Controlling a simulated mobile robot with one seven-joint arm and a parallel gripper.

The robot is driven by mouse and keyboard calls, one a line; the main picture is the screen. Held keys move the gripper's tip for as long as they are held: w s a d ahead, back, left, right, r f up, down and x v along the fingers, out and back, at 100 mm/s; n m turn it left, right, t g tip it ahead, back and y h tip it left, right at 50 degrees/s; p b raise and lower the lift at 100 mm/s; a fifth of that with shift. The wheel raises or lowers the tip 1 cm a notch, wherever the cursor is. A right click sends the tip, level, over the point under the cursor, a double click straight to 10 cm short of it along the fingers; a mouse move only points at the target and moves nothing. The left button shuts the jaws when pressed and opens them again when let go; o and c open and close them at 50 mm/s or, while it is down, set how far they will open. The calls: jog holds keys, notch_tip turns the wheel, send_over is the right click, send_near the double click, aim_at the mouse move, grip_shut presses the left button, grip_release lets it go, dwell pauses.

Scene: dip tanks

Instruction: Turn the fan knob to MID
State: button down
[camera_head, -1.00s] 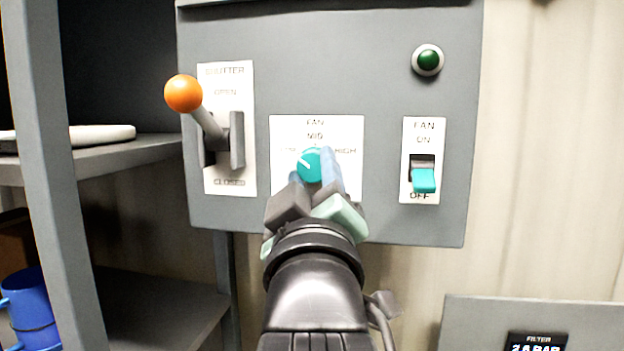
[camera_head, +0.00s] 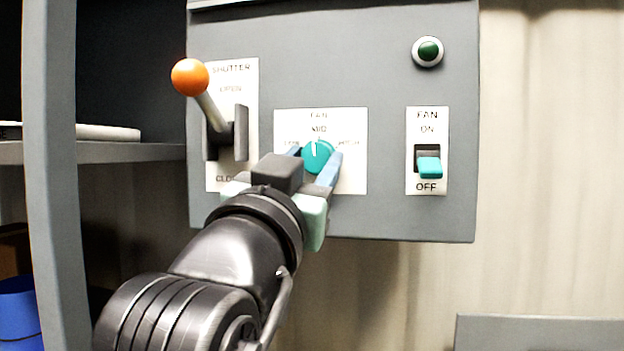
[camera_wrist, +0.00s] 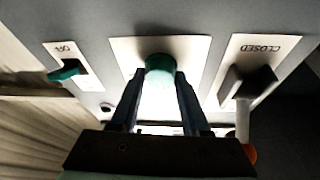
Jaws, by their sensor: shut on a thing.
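The teal fan knob (camera_head: 319,153) sits on a white label plate (camera_head: 352,176) marked FAN, with MID above it. Its white pointer line points almost straight up, a hair left of upright, towards MID. My gripper (camera_head: 312,162) comes from below left, with its blue fingers on either side of the knob, shut on it. In the wrist view the knob (camera_wrist: 160,66) shows between the tips of my gripper (camera_wrist: 160,80). The lower part of the plate is partly hidden by my gripper.
Left of the knob, the shutter lever (camera_head: 208,104) with its orange ball sticks out. Right of it, the teal fan switch (camera_head: 429,167) is down at OFF, below a green lamp (camera_head: 428,51). A grey shelf (camera_head: 100,152) stands at the left, with a blue container (camera_head: 17,312) low down.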

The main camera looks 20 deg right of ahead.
jog(key=shift+m+h+b, duration=0.3)
jog(key=shift+m, duration=0.6)
jog(key=shift+c, duration=1.9)
grip_release()
jog(key=shift+w, duration=0.1)
jog(key=b+v, duration=0.5)
jog(key=v, duration=0.8)
jog(key=shift+r, duration=0.2)
jog(key=shift+a, duration=0.2)
